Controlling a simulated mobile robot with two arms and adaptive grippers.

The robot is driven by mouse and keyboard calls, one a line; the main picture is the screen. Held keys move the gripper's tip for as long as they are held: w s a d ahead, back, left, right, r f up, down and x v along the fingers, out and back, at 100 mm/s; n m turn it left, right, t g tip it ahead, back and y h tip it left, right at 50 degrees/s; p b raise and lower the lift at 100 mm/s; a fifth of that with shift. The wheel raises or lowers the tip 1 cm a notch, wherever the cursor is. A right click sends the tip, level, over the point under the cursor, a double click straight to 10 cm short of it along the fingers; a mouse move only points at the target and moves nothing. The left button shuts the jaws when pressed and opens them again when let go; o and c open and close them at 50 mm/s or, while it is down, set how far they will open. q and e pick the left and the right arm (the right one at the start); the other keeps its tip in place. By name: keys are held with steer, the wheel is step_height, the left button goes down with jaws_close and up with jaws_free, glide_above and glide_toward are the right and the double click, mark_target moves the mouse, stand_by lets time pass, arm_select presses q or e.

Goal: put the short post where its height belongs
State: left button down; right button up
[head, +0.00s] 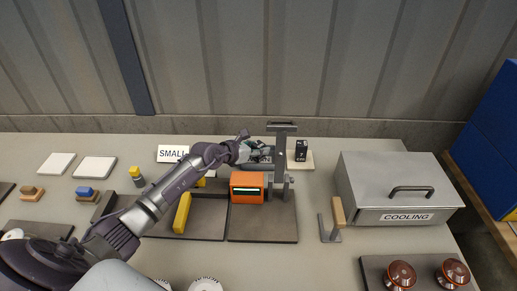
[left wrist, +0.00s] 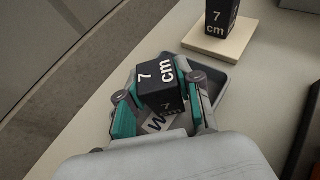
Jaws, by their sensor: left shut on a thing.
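My left gripper (left wrist: 160,98) is shut on a dark post (left wrist: 160,78) marked "7 cm", with one finger on each side of it. The post is over a grey tray (left wrist: 229,82) with a partly hidden letter label (left wrist: 156,124); I cannot tell whether it touches the tray. In the head view my left gripper (head: 260,151) is behind the grey upright stand, and the held post is hard to make out. A second dark post (head: 301,151), also marked "7 cm", stands upright on a cream pad (head: 300,165) to the right; it also shows in the wrist view (left wrist: 220,17). My right gripper is out of view.
An orange box (head: 248,187) with a lit display sits by the grey stand (head: 281,150). A metal "COOLING" box (head: 395,190), a wooden-handled tool (head: 338,212) and brown insulators (head: 401,275) are to the right.

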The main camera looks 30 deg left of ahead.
arm_select(q)
steer(key=shift+f, duration=0.2)
steer(key=c, duration=0.8)
jaws_free()
steer(key=shift+f, duration=0.1)
steer(key=shift+o, duration=0.2)
steer(key=shift+r, duration=0.3)
steer(key=v, duration=1)
steer(key=shift+s+a, duration=0.2)
steer(key=shift+s, duration=0.15)
steer(key=shift+s+a+r, duration=0.15)
steer(key=shift+s+r, duration=0.2)
steer(key=shift+s, duration=0.2)
